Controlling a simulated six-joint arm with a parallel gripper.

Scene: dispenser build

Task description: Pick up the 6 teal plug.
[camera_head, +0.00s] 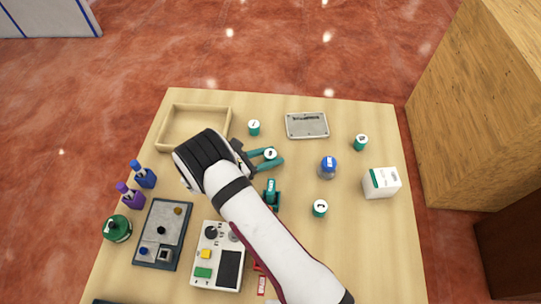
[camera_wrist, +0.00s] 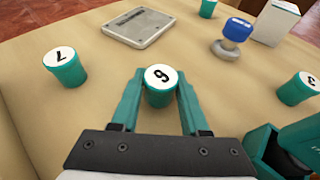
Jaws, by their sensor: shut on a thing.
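The 6 teal plug (camera_wrist: 159,88) stands upright between the fingers of my gripper (camera_wrist: 160,80) in the wrist view, its white top marked 6 facing up. My gripper is shut on it, one teal finger on each side. In the head view the plug (camera_head: 270,154) shows between the fingers of my gripper (camera_head: 274,158), near the middle of the table. I cannot tell whether its base touches the table. Another teal plug marked 7 (camera_wrist: 65,68) stands apart to the left in the wrist view.
Other teal plugs stand at the right (camera_head: 361,142) and front right (camera_head: 320,208). A blue-topped stamp (camera_head: 328,167), white box (camera_head: 381,182), metal plate (camera_head: 307,125) and green device (camera_head: 272,195) are nearby. An empty wooden tray (camera_head: 166,131) sits back left. Bare table lies right of my gripper.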

